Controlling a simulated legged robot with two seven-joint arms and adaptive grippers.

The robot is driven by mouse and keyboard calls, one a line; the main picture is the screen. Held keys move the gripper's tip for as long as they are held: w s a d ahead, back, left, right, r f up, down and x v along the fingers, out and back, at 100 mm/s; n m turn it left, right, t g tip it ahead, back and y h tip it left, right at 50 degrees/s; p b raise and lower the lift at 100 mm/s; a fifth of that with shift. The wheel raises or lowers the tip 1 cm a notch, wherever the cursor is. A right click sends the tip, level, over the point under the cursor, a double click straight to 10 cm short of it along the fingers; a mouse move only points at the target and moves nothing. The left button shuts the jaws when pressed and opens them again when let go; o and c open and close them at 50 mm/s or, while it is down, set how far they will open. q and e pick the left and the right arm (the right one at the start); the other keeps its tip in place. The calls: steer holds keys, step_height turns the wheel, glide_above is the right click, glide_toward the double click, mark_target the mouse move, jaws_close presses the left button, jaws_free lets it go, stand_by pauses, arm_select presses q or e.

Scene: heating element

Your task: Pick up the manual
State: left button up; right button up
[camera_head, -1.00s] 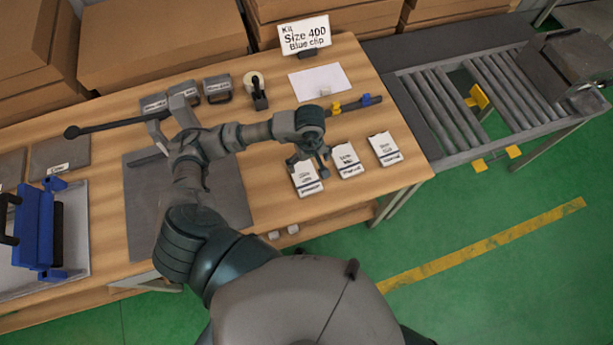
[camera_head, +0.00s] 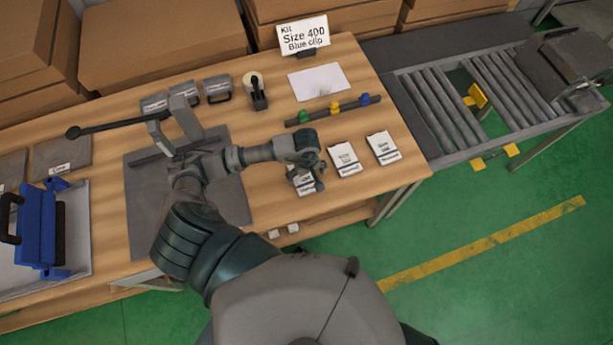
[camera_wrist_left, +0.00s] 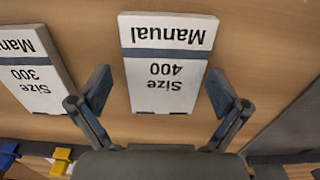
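The Size 400 manual, a white booklet with a blue-grey band, lies on the table. In the head view this manual (camera_head: 303,187) is the leftmost of three and is partly hidden by my left gripper (camera_head: 314,178). In the left wrist view the Size 400 manual (camera_wrist_left: 168,65) appears upside down between the spread fingers of my left gripper (camera_wrist_left: 162,88). The fingers are open, one on each side of it; contact is not visible. The Size 300 manual (camera_wrist_left: 32,70) lies to the left in that view. It is the middle manual (camera_head: 344,160) in the head view. My right gripper is not in view.
A third manual (camera_head: 382,148) lies at the right. Behind them is a dark rail (camera_head: 332,112) with green, yellow and blue clips. A sign (camera_head: 303,37) reads Size 400, Blue clip. A roller conveyor (camera_head: 480,95) adjoins the table.

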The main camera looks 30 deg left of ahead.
arm_select(q)
steer(key=shift+a, duration=0.25)
steer(key=c, duration=0.8)
steer(key=shift+s+a+f, duration=0.15)
steer(key=shift+a, duration=0.1)
steer(key=shift+c, duration=0.3)
